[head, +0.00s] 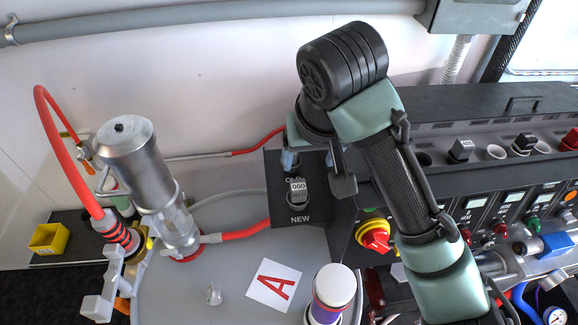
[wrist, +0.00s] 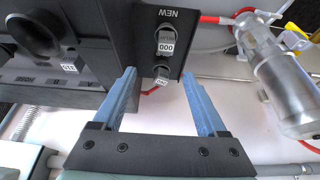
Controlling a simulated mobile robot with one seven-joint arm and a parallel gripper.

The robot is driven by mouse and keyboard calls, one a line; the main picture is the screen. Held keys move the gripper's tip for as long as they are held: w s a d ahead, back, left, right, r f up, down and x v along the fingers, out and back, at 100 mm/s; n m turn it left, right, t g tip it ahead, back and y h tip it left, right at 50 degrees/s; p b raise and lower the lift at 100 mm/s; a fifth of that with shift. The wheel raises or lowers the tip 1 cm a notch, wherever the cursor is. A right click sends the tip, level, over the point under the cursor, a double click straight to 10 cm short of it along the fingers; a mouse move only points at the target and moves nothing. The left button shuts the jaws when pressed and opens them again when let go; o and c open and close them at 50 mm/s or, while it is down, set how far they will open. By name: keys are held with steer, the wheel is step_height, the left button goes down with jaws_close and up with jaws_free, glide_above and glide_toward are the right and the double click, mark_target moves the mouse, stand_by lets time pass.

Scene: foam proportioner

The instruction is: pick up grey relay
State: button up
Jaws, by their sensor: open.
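A grey relay (head: 298,190) with a white "000" label sits in the black holder marked NEW, in the middle of the head view. It also shows in the wrist view (wrist: 166,42), beyond my fingertips. In the head view my gripper (head: 308,160) is just above the relay, partly hidden by my wrist.
The black holder (head: 285,216) adjoins the console with its row of sockets and dark relays (head: 461,149). A red knob (head: 375,238) is on the right. A metal cylinder (head: 135,160) with a red hose stands left. A white card marked A (head: 274,285) lies on the grey surface.

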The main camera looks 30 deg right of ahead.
mark_target(299, 186)
steer(key=b+x, duration=0.1)
steer(key=x, duration=0.1)
steer(key=b+x, duration=0.4)
steer(key=x, duration=0.1)
steer(key=shift+s+a+f, duration=0.1)
steer(key=shift+a, duration=0.25)
steer(key=shift+d+f, duration=0.15)
steer(key=shift+f, duration=0.15)
steer(key=shift+w+f+b, duration=0.25)
steer(key=shift+f+b, duration=0.45)
steer(key=shift+b, duration=0.05)
steer(key=shift+w+f+p, duration=0.1)
steer(key=shift+f+p, duration=0.2)
steer(key=shift+p, duration=0.1)
steer(key=shift+a+p+x, duration=0.15)
steer(key=shift+p+x, duration=0.05)
steer(key=shift+x, duration=0.55)
steer(key=shift+a+p+x, duration=0.1)
steer(key=shift+p+x, duration=0.1)
steer(key=shift+x, duration=0.6)
steer(key=shift+c, duration=0.3)
jaws_close()
